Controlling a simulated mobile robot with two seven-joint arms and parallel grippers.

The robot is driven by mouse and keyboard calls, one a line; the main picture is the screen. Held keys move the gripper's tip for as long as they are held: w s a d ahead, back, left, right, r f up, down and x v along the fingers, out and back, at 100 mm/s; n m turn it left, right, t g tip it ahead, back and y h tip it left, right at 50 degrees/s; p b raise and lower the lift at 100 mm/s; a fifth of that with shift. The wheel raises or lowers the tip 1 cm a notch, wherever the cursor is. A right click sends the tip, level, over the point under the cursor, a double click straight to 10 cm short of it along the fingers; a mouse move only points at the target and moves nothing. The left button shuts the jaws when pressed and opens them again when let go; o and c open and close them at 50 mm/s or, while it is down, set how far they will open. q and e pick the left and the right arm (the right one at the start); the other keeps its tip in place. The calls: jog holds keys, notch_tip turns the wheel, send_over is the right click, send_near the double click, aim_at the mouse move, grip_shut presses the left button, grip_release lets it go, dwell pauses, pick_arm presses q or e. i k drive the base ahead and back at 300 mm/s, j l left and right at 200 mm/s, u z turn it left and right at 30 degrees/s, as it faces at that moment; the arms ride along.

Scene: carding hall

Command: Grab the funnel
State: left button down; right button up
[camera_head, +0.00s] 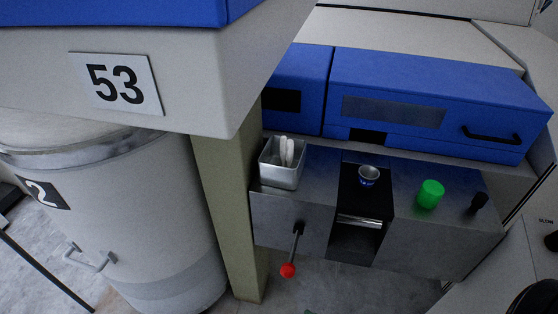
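No thing in view is plainly a funnel. A small round cup-like piece (369,175) with a pale metallic rim and a blue lower part sits on the black strip in the middle of the steel bench (300,210). It is too small to tell whether it is the funnel. Neither my left nor my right gripper shows in the head view, so nothing is seen held or touched.
A metal container (281,175) with white pieces stands at the bench's left. A green cylinder (430,194) and a black knob (478,203) are at right. A red-tipped lever (288,270) juts from the front. A post (228,210) and a large drum (120,220) stand left.

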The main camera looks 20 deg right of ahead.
aim_at(368, 174)
jog(key=z, duration=1.45)
